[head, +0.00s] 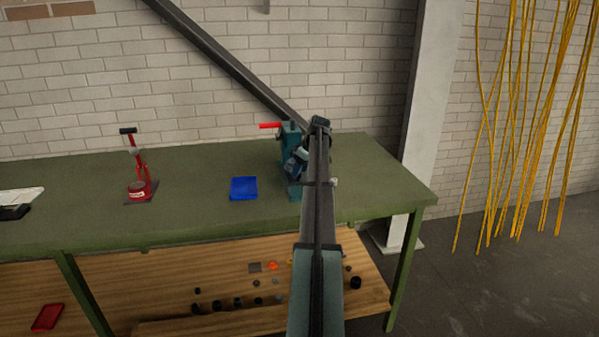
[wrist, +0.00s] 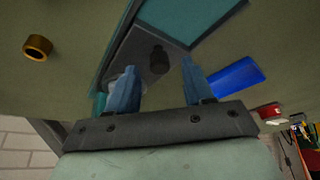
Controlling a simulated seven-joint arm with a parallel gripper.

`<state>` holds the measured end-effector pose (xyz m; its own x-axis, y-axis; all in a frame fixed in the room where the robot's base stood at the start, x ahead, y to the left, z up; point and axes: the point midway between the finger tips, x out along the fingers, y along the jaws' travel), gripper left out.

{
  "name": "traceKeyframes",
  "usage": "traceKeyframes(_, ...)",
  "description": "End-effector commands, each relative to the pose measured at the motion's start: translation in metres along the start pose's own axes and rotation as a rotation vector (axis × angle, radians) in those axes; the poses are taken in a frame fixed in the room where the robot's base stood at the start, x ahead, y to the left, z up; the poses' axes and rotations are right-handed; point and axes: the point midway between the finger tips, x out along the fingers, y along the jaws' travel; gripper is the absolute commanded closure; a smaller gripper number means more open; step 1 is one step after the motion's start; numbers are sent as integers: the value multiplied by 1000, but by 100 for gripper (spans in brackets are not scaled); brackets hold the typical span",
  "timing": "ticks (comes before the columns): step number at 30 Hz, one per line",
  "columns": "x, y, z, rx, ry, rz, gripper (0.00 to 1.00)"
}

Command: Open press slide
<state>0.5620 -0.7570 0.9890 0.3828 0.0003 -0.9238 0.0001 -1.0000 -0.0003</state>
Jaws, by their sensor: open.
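The teal press (head: 289,140) stands on the green bench, with a red handle (head: 269,126) sticking out to the left at its top. My arm covers its right side in the head view. In the wrist view, a teal part of the press (wrist: 195,18) and a dark grey plate with a short dark knob (wrist: 159,60) appear just beyond my fingertips. My gripper (wrist: 160,70) is open, and its two blue fingers point toward the plate with the knob seen between them. I cannot tell whether either finger touches it. Which part is the slide is unclear.
A blue tray (head: 243,188) lies left of the press. A red hand press (head: 139,184) stands farther left on the bench (head: 200,215). A brass ring (wrist: 38,47) shows in the wrist view. Several small parts lie on the lower shelf (head: 130,290). The bench between the tray and red press is clear.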

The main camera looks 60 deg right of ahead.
Motion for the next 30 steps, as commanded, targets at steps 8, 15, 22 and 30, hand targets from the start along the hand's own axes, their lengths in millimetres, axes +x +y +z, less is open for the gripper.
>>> traceKeyframes(8, 12, 0, 0, 0, 0, 0, 49)
traceKeyframes(15, 12, 0, 0, 0, 0, 0, 50)
traceKeyframes(22, 12, 0, 0, 0, 0, 0, 72)
traceKeyframes(30, 12, 0, 0, 0, 0, 0, 98)
